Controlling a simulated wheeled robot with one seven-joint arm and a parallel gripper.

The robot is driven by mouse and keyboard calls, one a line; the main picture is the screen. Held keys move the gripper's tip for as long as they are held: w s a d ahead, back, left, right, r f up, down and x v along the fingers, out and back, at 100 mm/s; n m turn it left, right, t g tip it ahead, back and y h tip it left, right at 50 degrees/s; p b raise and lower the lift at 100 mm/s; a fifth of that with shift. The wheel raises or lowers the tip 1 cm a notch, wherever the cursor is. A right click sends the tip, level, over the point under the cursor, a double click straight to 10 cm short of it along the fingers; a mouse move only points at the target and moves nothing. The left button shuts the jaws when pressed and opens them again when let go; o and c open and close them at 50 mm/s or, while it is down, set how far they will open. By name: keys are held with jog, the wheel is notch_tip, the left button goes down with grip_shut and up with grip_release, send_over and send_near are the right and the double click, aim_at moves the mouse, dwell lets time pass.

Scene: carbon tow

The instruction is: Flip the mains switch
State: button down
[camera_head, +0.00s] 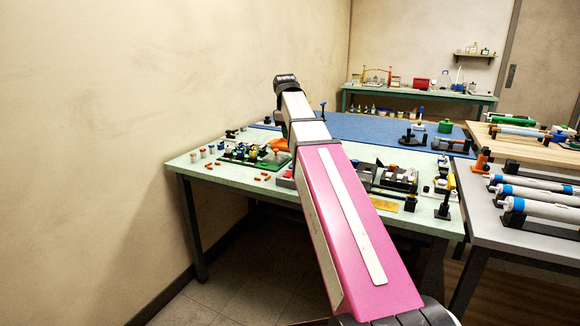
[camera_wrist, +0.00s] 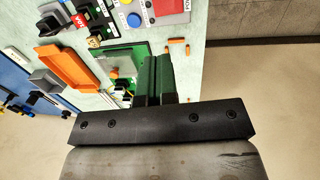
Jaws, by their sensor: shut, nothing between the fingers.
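My gripper (camera_wrist: 158,62) shows in the wrist view with its two dark fingers together and nothing between them. It is above the pale green bench, over the edge of a green circuit board (camera_wrist: 122,62). In the head view my arm hides the gripper. I cannot single out the mains switch for certain. A grey and red panel (camera_wrist: 172,10) at the top of the wrist view, beside a blue round button (camera_wrist: 134,20), may belong to it. The fingers are apart from that panel. A dark unit with a red label (camera_wrist: 82,20) lies to its left.
An orange tray-like piece (camera_wrist: 68,72) and several small orange parts lie on the bench (camera_head: 190,168). A grey table with white rollers (camera_head: 535,190) stands to the right in the head view.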

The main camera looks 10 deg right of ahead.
aim_at(289, 173)
jog(key=shift+f, duration=0.15)
jog(key=f, duration=0.4)
jog(key=w+f, duration=0.1)
jog(key=f, duration=0.4)
jog(key=d+f, duration=0.1)
jog(key=f, duration=0.3)
jog(key=shift+w+f, duration=0.2)
jog(key=shift+f, duration=0.15)
jog(key=shift+f, duration=0.15)
jog(key=shift+s, duration=0.1)
jog(key=shift+s+a+r, duration=0.2)
jog(key=shift+s+a, duration=0.25)
jog(key=shift+s, duration=0.05)
